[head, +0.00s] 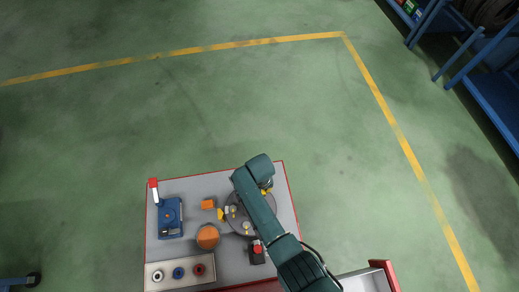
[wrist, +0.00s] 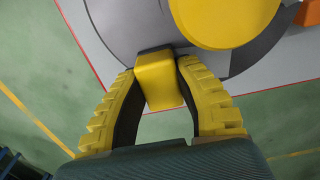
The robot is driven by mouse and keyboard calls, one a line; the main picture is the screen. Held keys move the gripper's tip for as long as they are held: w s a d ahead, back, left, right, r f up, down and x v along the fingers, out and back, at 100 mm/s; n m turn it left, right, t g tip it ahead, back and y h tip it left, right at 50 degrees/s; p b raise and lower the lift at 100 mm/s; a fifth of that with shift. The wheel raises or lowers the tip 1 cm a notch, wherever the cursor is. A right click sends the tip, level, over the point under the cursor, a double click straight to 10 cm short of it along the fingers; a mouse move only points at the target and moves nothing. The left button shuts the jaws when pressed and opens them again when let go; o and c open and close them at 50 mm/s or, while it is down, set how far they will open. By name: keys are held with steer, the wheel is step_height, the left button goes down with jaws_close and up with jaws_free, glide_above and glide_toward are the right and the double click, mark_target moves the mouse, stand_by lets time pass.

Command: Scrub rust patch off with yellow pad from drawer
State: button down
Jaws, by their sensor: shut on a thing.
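My gripper (wrist: 158,82) is shut on a yellow block (wrist: 160,84), which looks like the pad. The block has a dark grey edge at its far end and sits between the two yellow ribbed fingers. In the wrist view it is over or against the edge of a dark grey disc (wrist: 130,22), whether touching I cannot tell. In the head view my arm covers much of this disc (head: 238,226) on the cart top. No rust patch can be made out for certain. A drawer (head: 383,270) with a red front stands open at the cart's lower right.
The grey cart top (head: 180,250) has a red edge. On it are a blue device (head: 170,218), an orange block (head: 208,204), an orange-brown round piece (head: 207,237) and a tray (head: 216,272) with several rings. A yellow round part (wrist: 225,18) lies beyond the pad. Green floor surrounds the cart.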

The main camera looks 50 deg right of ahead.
steer(key=r, duration=0.1)
steer(key=r+p, duration=0.2)
steer(key=r, duration=0.1)
steer(key=shift+w+a, duration=0.2)
steer(key=shift+w, duration=0.1)
step_height(320, 180, up, 4)
steer(key=p, duration=0.4)
